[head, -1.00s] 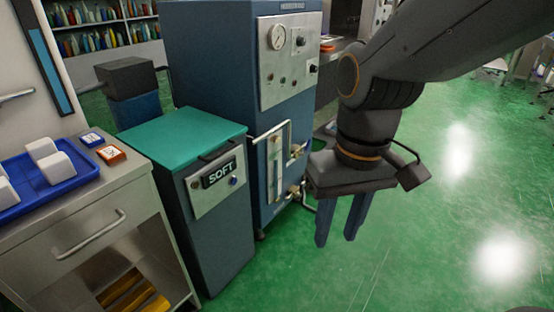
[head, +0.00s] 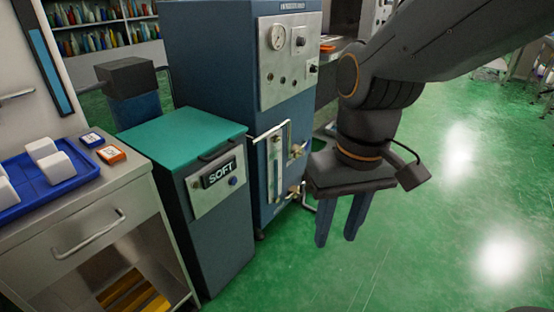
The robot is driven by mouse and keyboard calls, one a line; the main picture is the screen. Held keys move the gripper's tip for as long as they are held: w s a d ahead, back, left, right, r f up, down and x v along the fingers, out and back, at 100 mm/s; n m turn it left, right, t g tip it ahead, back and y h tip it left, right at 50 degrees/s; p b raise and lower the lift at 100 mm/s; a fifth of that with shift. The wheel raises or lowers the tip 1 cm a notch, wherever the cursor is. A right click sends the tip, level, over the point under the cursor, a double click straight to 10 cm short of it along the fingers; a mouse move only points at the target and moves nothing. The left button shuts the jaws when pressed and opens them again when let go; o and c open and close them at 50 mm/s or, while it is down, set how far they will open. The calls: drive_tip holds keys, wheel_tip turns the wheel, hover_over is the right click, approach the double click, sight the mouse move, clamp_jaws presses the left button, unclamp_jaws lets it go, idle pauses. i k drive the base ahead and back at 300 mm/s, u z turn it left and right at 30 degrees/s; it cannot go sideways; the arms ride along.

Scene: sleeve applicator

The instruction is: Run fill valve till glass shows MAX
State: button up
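A tall blue machine (head: 215,60) stands at the back centre. On its lower front is an upright sight glass (head: 275,160) in a metal frame. Its markings and level are too small to read. Two brass-coloured valve fittings sit right of the glass, an upper one (head: 297,151) and a lower one (head: 294,191); I cannot tell which is the fill valve. My gripper (head: 339,238) points down over the floor, right of and apart from the valves. Its two blue fingers are spread with a gap, and nothing is between them.
A dark cabinet marked SOFT (head: 222,225) with a teal lid stands left of the glass. A steel bench (head: 120,185) with a blue tray (head: 80,185) is at the far left. A gauge panel (head: 288,60) is above the glass. Green floor (head: 430,230) lies clear at right.

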sight(303, 154)
drive_tip(key=z, duration=1.2)
drive_tip(key=i, duration=1.2)
drive_tip(key=u, duration=0.75)
